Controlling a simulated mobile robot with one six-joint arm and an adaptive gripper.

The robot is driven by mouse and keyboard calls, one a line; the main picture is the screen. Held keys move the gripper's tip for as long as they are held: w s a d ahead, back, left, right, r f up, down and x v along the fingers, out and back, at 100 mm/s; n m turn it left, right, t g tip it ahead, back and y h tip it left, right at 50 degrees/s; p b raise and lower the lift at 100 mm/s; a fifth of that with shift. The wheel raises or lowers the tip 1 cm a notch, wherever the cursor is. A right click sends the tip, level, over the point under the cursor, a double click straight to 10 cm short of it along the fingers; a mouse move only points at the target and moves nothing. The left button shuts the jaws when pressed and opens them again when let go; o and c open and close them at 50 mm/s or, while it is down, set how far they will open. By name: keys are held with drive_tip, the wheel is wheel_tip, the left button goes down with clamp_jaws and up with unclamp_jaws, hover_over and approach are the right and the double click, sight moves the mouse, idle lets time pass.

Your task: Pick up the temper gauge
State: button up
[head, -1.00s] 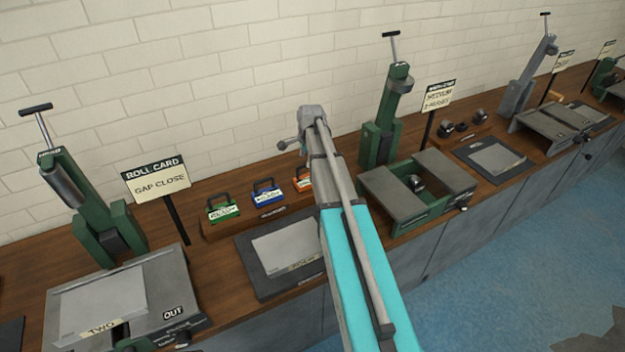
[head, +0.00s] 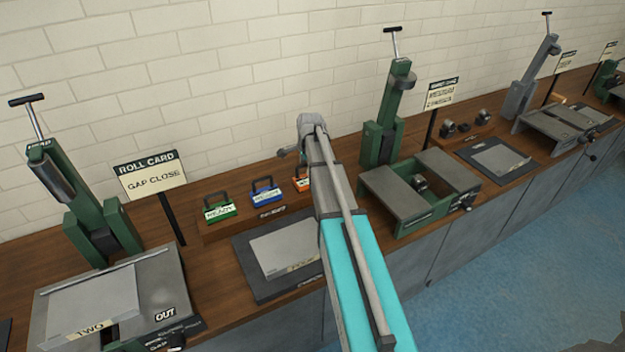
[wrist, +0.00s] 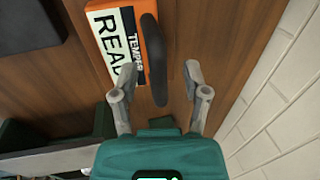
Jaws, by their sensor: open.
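The temper gauge is an orange block (wrist: 158,20) with a white and black label reading "TEMPER" and a black arched handle (wrist: 154,65), at the top middle of the wrist view. In the head view the orange gauge (head: 302,184) is the rightmost of three on a wooden stand, partly hidden by my arm. My gripper (wrist: 160,72) is open and empty. In the wrist view its fingertips lie on either side of the handle's near end. I cannot tell how far above the handle they are.
A green gauge (head: 219,211) and a blue gauge (head: 265,194) sit left of the orange one. A dark mat (head: 245,276) with a plate lies in front. A green press (head: 380,140) stands to the right, and a roll card sign (head: 150,176) to the left. A brick wall is behind.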

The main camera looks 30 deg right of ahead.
idle(0.3)
clamp_jaws()
idle(0.3)
